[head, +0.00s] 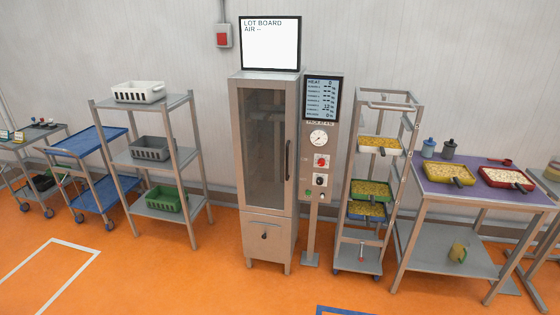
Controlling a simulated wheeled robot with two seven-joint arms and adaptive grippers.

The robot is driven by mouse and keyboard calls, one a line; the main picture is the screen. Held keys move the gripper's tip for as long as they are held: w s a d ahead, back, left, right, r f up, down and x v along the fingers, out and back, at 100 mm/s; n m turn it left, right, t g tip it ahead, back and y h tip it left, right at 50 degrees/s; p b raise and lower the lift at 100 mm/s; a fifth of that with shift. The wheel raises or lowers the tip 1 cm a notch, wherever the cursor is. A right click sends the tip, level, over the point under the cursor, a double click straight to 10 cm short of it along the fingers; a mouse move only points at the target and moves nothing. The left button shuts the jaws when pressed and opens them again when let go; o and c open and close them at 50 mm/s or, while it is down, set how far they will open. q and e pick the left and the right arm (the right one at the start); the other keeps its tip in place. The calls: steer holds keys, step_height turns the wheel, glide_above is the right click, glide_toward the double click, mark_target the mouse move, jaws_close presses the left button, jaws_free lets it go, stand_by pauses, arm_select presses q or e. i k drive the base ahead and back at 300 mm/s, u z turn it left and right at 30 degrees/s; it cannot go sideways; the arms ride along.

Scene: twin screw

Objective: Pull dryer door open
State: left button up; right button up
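The dryer (264,225) is a tall grey metal cabinet in the middle of the head view. Its door (262,140) has a dark glass pane in a metal frame and looks shut. A dark vertical handle (288,160) sits on the right side of the door. Below the door is a lower panel (268,237) with a small dark latch. Neither of my grippers shows in this view. The dryer stands some distance ahead across the floor.
A control post (319,160) with a gauge and buttons stands right of the dryer. A wheeled rack (362,256) of trays and a purple-topped table (470,186) are further right. A shelf (150,160) with baskets stands left. The orange floor (190,280) in front is clear.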

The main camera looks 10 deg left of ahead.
mark_target(290, 83)
steer(key=u, duration=0.55)
steer(key=i, duration=0.7)
steer(key=u, duration=0.6)
steer(key=i, duration=0.85)
steer(key=z, duration=0.25)
